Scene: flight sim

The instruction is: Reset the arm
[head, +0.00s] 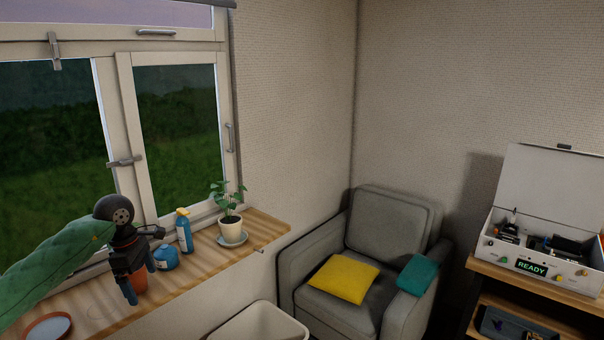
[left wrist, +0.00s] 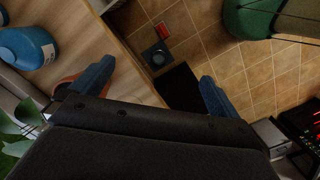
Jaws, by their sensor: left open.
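My left arm, in a green quilted sleeve, reaches in from the left in the head view. Its black gripper with blue fingers (head: 140,279) is above the wooden window sill (head: 95,302), in front of a terracotta pot (head: 139,284) that it partly hides. In the left wrist view the two blue fingers (left wrist: 154,86) are spread wide with nothing between them. Beyond them are the sill edge and the tiled floor. My right gripper does not show.
A grey armchair (head: 387,225) fills the corner. An open white case reading READY (head: 530,267) sits on a shelf at right.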

